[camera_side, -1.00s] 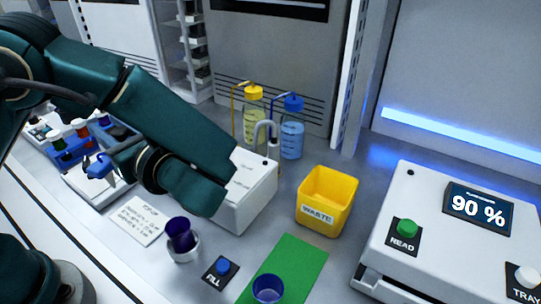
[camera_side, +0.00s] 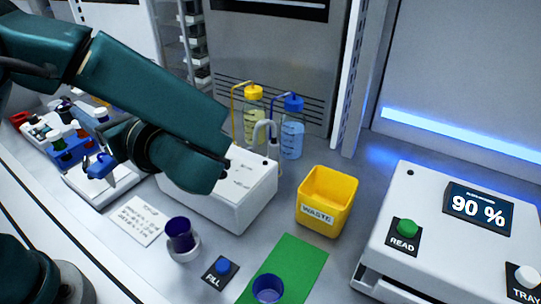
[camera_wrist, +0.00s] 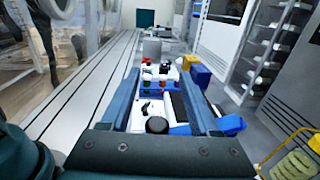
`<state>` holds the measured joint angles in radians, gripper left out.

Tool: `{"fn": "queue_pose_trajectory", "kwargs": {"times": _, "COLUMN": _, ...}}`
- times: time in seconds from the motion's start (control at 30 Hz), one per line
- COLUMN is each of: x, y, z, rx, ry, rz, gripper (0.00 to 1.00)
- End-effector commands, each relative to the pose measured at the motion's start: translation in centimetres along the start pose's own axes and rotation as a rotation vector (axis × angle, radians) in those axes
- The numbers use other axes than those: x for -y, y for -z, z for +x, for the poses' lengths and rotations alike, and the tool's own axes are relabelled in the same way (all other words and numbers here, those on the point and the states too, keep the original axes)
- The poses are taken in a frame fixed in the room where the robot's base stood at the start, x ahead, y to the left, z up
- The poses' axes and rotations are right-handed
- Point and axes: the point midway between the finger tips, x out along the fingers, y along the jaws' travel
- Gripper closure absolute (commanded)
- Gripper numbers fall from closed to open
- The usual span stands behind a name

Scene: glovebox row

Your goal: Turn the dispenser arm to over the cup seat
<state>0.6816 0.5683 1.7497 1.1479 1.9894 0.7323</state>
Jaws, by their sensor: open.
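The white dispenser box (camera_side: 235,200) stands mid-bench in the side view. A grey hooked spout (camera_side: 262,128), apparently the dispenser arm, rises at its back, away from the cup seat. The cup seat (camera_side: 185,250) is a pale ring in front of the box and holds a dark blue cup (camera_side: 180,233). My gripper (camera_side: 100,165) is left of the box, pointing left, well apart from the spout. The wrist view shows its two blue fingers (camera_wrist: 160,75) spread, with nothing held between them. My arm hides part of the box.
A blue tube rack (camera_side: 72,152) lies beyond my gripper. Yellow and blue bottles (camera_side: 292,135) stand behind the spout, and a yellow waste bin (camera_side: 326,205) is to its right. A FILL button (camera_side: 222,267), green mat (camera_side: 300,262) and second cup (camera_side: 267,289) are in front.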

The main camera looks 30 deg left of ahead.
Motion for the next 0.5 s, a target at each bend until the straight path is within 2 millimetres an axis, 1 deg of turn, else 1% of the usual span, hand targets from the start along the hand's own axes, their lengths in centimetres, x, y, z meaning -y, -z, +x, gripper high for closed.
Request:
{"fn": "queue_pose_trajectory", "kwargs": {"times": 0.03, "x": -0.2, "y": -1.0, "z": 0.2, "rx": -0.004, "ry": -0.001, "rz": -0.006, "gripper": 0.38}}
{"fn": "queue_pose_trajectory", "kwargs": {"times": 0.5, "x": -4.8, "y": -4.7, "z": 5.0, "rx": -0.002, "ry": -0.002, "rz": -0.004, "gripper": 0.38}}
